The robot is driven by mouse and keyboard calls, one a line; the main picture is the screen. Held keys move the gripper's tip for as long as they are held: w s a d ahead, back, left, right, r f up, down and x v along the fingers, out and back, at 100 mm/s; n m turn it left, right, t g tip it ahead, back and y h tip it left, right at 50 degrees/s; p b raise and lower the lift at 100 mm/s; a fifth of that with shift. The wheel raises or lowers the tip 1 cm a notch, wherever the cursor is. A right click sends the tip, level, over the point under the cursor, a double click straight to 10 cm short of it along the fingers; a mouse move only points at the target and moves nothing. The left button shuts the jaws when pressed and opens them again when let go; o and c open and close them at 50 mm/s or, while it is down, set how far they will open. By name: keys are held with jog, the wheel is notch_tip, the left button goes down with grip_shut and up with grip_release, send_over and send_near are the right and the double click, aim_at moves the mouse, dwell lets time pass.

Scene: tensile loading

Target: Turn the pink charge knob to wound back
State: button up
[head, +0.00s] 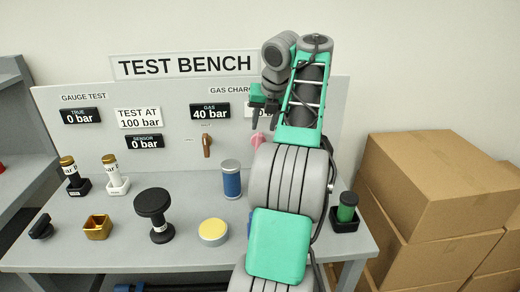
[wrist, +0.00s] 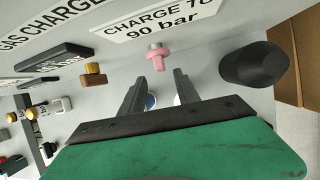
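The pink charge knob (wrist: 157,61) sticks out from the panel on a grey stem in the wrist view, below the sign reading "CHARGE TO 90 bar" (wrist: 160,20). In the head view the knob (head: 257,139) shows only partly, beside my arm. My gripper (wrist: 160,78) is open, its two dark fingers apart and pointing at the panel. The knob lies just beyond the fingertips, roughly in line with the gap, not between them. In the head view my gripper (head: 265,122) is in front of the panel, above the knob. The gas display (head: 209,111) reads 40 bar.
A brown lever (head: 207,145) is left of the knob, and a black rounded part (wrist: 253,66) is to its right in the wrist view. A blue cylinder (head: 231,180) and a black-topped post (head: 154,212) stand on the bench. Cardboard boxes (head: 430,190) are at right.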

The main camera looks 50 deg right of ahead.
aim_at(261, 137)
jog(key=b+x, duration=0.4)
jog(key=x, duration=0.3)
jog(key=shift+f+b, duration=0.2)
jog(key=shift+b, duration=0.1)
jog(key=shift+c, duration=0.5)
grip_shut()
